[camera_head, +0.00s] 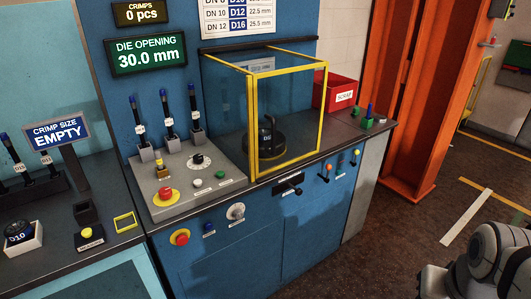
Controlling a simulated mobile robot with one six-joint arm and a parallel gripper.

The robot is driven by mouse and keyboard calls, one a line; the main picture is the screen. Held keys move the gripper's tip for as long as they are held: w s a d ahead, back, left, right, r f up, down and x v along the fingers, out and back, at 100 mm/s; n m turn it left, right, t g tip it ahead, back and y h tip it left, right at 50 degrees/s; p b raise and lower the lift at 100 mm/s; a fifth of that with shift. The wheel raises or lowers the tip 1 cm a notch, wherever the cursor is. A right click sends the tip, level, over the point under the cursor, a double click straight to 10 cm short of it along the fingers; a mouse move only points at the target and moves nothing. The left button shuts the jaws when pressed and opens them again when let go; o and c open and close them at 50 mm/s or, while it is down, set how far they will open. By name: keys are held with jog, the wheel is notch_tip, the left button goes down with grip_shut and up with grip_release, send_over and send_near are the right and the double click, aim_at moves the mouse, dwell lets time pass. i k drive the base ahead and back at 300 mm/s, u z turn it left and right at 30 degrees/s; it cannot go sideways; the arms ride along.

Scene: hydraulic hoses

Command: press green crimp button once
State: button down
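A small green button (221,174) sits on the sloped grey control panel (216,192) at the front of the blue crimping machine. A pale button (197,183) is to its left and a black-and-white dial (199,161) behind it. A red mushroom button on a yellow base (166,194) is at the panel's left. Part of my arm, grey with dark joints, shows at the bottom right, well away from the panel. My gripper's fingers cannot be seen. The green display (146,55) reads die opening 30.0 mm; the crimps counter (136,12) reads 0 pcs.
A yellow-framed clear guard (287,115) encloses a dark die right of the panel. Upright tools with blue tips stand behind the panel. A red scrap bin (338,93) and an orange post (421,100) are at right. Open floor lies in front of the post.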

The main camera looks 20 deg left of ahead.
aim_at(220, 174)
jog(key=u, duration=1.9)
jog(key=i, duration=1)
jog(key=z, duration=0.05)
